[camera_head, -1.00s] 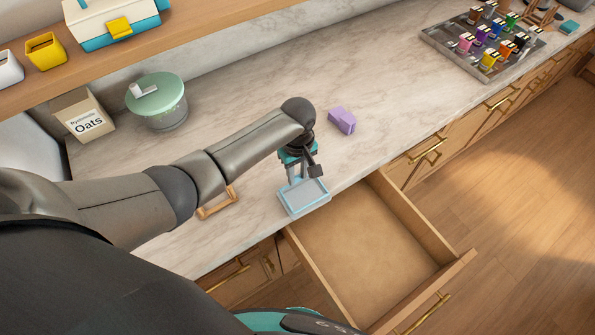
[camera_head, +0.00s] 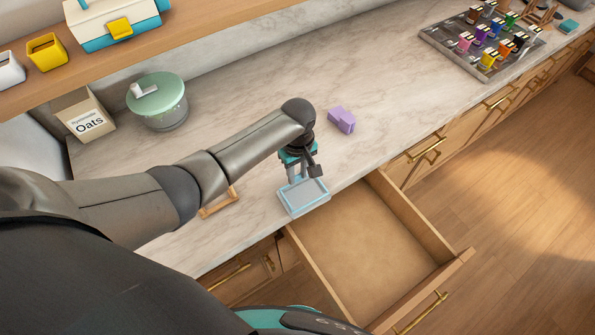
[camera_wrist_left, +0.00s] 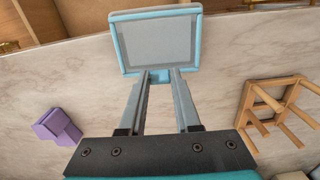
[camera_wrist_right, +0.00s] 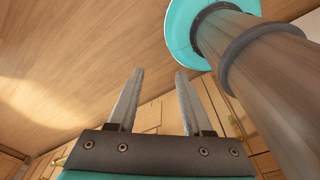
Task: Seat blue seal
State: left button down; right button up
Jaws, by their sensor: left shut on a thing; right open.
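The blue seal (camera_head: 304,196) is a flat rectangular piece with a light-blue rim and a grey middle. It is at the counter's front edge, beside the open drawer; I cannot tell whether it touches the counter. My left gripper (camera_head: 300,181) is shut on its near edge. The left wrist view shows the seal (camera_wrist_left: 156,42) at the tips of my left gripper (camera_wrist_left: 160,76). My right gripper (camera_wrist_right: 159,75) shows only in the right wrist view, open and empty, with wood floor and cabinet fronts behind it.
An open empty drawer (camera_head: 365,240) juts out below the counter. A purple block (camera_head: 342,120) and a small wooden rack (camera_wrist_left: 275,110) stand on the counter. A green-lidded jar (camera_head: 158,100) and oats box (camera_head: 84,115) are behind. A tray (camera_head: 440,42) of coloured pieces lies far right.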

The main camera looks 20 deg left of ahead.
aim_at(297, 176)
pick_arm(q)
jog(key=shift+f+b, duration=0.7)
jog(key=shift+f, duration=0.35)
jog(key=c, duration=0.5)
grip_release()
jog(key=shift+c, duration=0.2)
notch_tip(297, 176, up, 15)
jog(key=p, duration=0.2)
jog(key=shift+r, duration=0.15)
